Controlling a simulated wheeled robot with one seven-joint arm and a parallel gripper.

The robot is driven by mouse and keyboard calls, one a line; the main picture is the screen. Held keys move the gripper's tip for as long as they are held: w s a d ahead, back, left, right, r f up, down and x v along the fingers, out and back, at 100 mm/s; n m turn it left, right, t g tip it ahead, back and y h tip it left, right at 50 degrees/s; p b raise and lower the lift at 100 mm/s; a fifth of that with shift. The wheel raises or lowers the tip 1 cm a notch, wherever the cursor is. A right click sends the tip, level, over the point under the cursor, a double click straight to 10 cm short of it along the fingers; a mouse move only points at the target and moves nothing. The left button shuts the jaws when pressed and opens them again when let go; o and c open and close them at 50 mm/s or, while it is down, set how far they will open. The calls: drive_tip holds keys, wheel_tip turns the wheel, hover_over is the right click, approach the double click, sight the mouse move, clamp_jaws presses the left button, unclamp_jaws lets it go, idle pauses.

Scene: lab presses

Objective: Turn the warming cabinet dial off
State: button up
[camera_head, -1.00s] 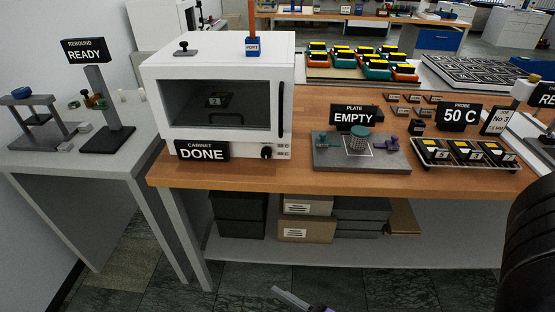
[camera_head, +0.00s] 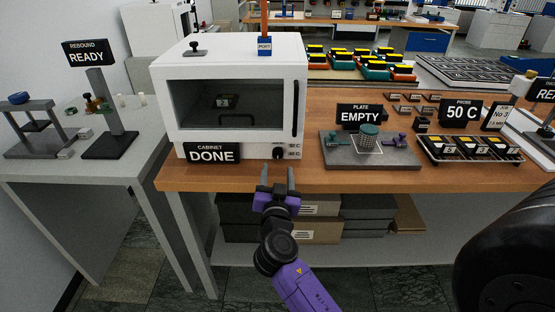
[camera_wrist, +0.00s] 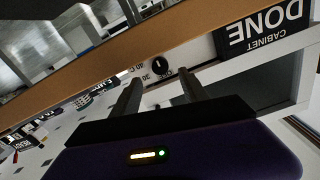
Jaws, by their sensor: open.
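The warming cabinet (camera_head: 238,60) is a white box with a dark window, standing on the wooden bench. Its dial (camera_head: 278,153) is a small black knob at the lower right of the front, beside small temperature marks. The dial also shows in the wrist view (camera_wrist: 159,64), upside down, with a pale pointer line. A black sign reading CABINET DONE (camera_head: 211,154) is left of the dial. My gripper (camera_head: 277,172) is open and empty, in front of and just below the dial. In the wrist view its two fingers (camera_wrist: 158,88) lie either side of the dial, apart from it.
A grey plate (camera_head: 370,152) with a green cylinder and an EMPTY sign (camera_head: 358,114) stands to the right. The bench's front edge (camera_head: 400,182) runs below the dial. A READY stand (camera_head: 103,120) is on the left table. Boxes (camera_head: 320,222) sit on the lower shelf.

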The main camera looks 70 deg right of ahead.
sight(278, 155)
drive_tip(key=shift+p+x, duration=0.65)
drive_tip(key=shift+x, duration=2.55)
clamp_jaws()
